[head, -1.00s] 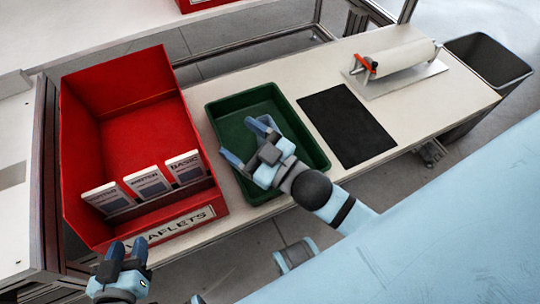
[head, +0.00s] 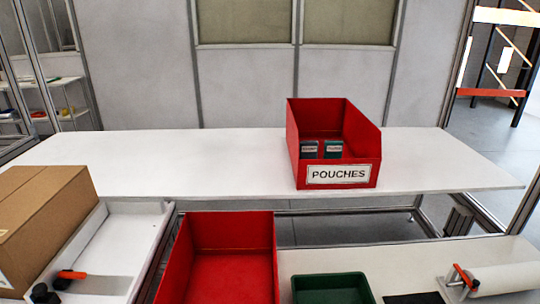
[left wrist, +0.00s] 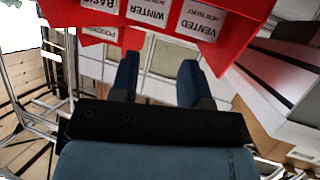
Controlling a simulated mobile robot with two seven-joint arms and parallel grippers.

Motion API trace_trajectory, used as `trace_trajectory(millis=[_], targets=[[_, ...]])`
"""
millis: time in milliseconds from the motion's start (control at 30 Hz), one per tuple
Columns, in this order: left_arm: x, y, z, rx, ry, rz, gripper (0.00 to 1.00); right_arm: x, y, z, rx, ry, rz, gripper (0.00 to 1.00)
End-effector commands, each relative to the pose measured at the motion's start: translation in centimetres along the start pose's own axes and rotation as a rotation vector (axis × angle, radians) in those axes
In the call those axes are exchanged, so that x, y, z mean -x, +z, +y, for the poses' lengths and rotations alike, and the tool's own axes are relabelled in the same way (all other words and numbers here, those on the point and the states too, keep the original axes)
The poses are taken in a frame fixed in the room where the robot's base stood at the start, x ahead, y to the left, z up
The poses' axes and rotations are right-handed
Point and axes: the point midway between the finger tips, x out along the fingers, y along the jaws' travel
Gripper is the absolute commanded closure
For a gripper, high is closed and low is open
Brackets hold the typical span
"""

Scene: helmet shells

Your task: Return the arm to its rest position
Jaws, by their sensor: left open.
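My left gripper (left wrist: 158,63) shows in the left wrist view with its two dark blue fingers apart and nothing between them. The red bin (left wrist: 250,28) with white cards labelled BASIC, WINTER and VENTED shows upside down at the top of that view, beyond the fingers; I see no contact. In the head view neither gripper is visible. That view shows the near red bin (head: 178,262) only in part, cut off by the bottom edge.
A red POUCHES bin (head: 366,172) stands on the long white back table (head: 120,165). A green tray (head: 330,289), a black mat (head: 412,298) and a white roll (head: 505,277) lie at front right. A cardboard box (head: 40,225) sits at left.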

Motion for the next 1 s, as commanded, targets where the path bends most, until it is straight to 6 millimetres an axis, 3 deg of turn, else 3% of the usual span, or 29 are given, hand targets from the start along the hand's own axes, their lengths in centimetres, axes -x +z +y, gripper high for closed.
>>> trace_trajectory(millis=[33,433,700,1000], targets=[[1.4,-2.7,0.1,-0.003,-0.006,-0.015,0.57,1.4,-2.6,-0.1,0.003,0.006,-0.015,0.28],[5.8,-8.4,-0.5,-0.033,-0.05,-0.12,0.57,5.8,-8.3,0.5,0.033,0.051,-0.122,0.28],[7.6,-9.7,-0.9,-0.046,-0.067,-0.165,0.57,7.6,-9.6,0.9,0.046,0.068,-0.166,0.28],[7.7,-9.5,-1.0,-0.048,-0.07,-0.17,0.57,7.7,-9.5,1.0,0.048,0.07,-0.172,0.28]])
